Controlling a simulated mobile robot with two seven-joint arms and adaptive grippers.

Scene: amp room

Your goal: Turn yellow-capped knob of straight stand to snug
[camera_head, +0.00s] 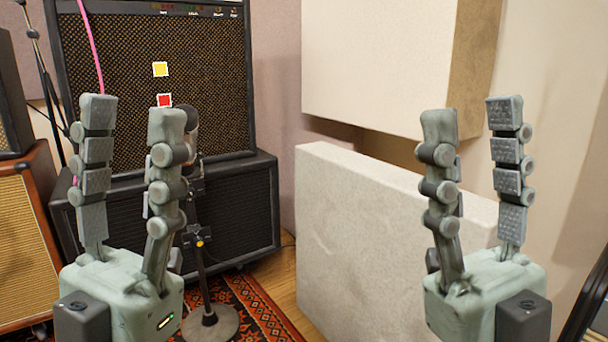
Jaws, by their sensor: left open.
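A straight stand (203,282) with a round grey base stands on the patterned rug, in front of the black amp. A small yellow-capped knob (200,243) sits on a dark clutch on its pole. The upper stand and the dark microphone at its top are partly hidden behind a finger of my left gripper (132,109). My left gripper is open and empty, fingers pointing up, in front of and left of the stand. My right gripper (471,113) is open and empty, fingers up, far right of the stand.
A black amp head-and-cabinet stack (262,205) carries yellow and red square markers (160,69) on its grille. A wooden amp (20,240) stands at left. Pale acoustic panels (350,225) fill the middle and right. A thin stand and pink cable are at upper left.

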